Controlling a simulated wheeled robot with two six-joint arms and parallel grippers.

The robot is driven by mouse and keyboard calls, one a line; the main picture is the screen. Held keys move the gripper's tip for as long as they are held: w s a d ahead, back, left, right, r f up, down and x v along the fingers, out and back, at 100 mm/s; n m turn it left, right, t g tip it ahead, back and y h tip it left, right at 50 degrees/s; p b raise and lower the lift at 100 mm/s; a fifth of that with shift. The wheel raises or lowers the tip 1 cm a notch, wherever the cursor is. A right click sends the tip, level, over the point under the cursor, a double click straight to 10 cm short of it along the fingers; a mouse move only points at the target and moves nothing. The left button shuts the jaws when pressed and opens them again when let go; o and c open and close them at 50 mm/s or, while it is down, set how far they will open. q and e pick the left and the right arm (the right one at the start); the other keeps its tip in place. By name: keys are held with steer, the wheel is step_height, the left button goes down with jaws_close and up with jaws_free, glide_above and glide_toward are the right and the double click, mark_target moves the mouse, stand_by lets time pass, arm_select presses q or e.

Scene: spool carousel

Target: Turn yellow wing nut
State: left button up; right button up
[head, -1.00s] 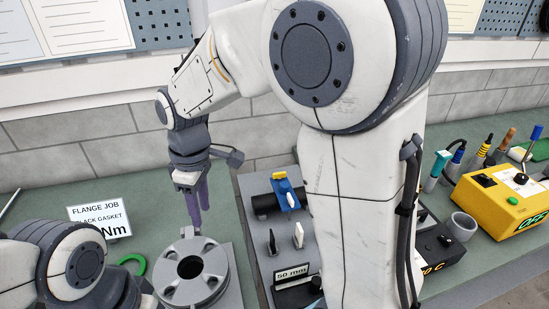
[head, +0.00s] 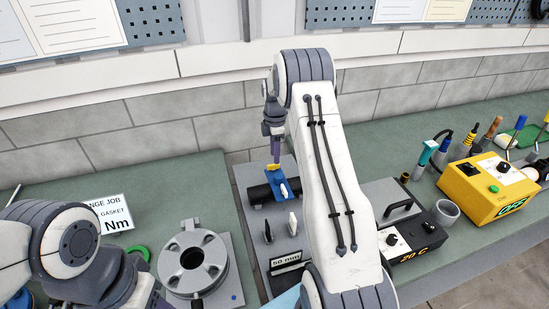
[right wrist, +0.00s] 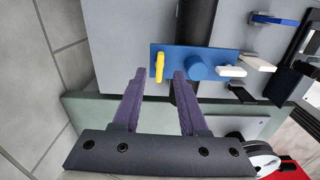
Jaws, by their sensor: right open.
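The yellow wing nut (head: 273,167) sits on top of a blue block (head: 284,189) clamped around a black pipe (head: 259,194). In the right wrist view the wing nut (right wrist: 159,66) shows as a narrow upright bar on the blue block (right wrist: 225,63). My right gripper (right wrist: 160,73) is open, its two purple fingers pointing at the block. The wing nut appears in the gap between the fingertips, with no visible contact. My left arm is at the lower left of the head view; its fingers are mostly hidden.
White and dark levers (head: 292,224) stand on the grey panel near the block. A round flanged fitting (head: 193,262) is at the left. A black control box (head: 408,240) and a yellow station (head: 487,187) stand at the right.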

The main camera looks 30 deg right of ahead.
mark_target(273, 167)
steer(key=shift+f+p, duration=0.45)
steer(key=shift+f, duration=1.45)
jaws_close()
